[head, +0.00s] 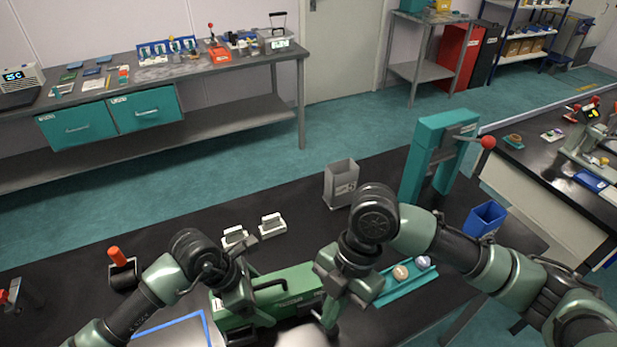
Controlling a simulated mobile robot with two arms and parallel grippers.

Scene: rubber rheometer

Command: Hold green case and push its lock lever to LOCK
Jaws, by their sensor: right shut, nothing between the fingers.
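The green case (292,284) lies on the black bench at the bottom centre, with a dark handle along its top. Its front and right parts are partly hidden by my arms. My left gripper (250,322) is at the left part of the case; its fingers are dark and crowded against the case, so I cannot tell whether they grip it. My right gripper (330,325) points down at the right part of the case, shut and empty. The lock lever and its LOCK marking cannot be made out.
A teal tray with two round pieces (408,284) lies right of the case. A grey bin (341,183), a blue bin (485,219) and a teal press frame (436,130) stand behind.

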